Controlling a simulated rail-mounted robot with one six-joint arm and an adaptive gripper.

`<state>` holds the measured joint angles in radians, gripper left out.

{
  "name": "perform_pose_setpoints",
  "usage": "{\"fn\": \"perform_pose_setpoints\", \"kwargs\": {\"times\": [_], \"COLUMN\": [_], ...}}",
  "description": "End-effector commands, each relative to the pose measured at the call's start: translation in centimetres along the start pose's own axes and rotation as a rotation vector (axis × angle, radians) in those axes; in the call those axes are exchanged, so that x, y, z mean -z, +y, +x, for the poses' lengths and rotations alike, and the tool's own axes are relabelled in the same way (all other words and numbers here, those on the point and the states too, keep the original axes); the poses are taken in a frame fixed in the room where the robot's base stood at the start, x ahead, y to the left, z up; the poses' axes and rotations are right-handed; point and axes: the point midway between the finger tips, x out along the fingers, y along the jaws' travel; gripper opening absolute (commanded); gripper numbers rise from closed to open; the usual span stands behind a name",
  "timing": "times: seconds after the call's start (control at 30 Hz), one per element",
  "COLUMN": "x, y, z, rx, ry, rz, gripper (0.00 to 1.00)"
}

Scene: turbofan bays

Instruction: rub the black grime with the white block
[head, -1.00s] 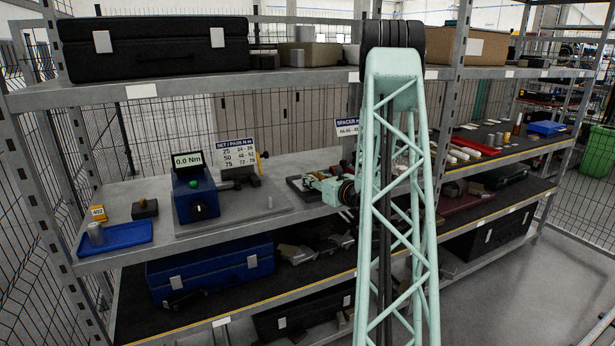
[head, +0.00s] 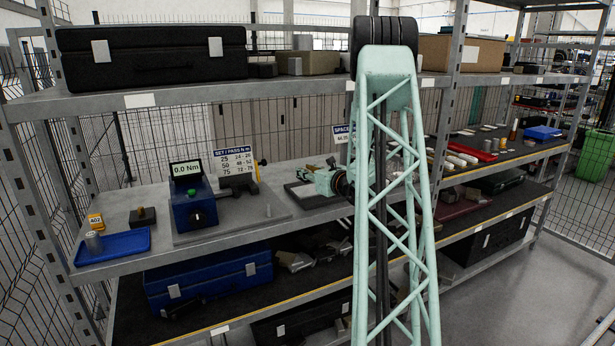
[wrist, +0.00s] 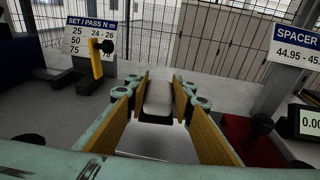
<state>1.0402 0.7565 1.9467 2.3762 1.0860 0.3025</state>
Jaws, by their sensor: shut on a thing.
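My gripper (wrist: 158,97) is shut on the white block (wrist: 157,92), which sits between its fingertips in the wrist view. The lower edge of the block looks dark. In the head view my gripper (head: 328,181) is low over the middle shelf, left of my arm, beside a dark-edged flat plate (head: 299,196). The block cannot be made out there. I cannot make out the black grime in either view; my gripper and arm hide part of the shelf. I cannot tell whether the block touches a surface.
A blue torque tester (head: 192,208) stands to the left on the middle shelf (head: 250,228), with a blue tray (head: 113,246) farther left. A SET / PASS sign (wrist: 90,36) and a SPACER sign (wrist: 297,45) stand behind. A red tray (head: 472,147) lies to the right.

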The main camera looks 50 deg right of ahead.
Motion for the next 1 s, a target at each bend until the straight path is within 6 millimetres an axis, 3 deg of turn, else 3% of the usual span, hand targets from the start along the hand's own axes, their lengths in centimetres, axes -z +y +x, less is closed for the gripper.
{"fn": "perform_pose_setpoints", "kwargs": {"times": [0.33,1.0], "x": [-2.9,-3.2], "y": [0.9,1.2], "z": [0.0,-0.2], "rx": [-0.010,-0.032], "ry": [0.000,0.000], "rz": [-0.001,-0.005], "gripper": [0.10,0.10]}}
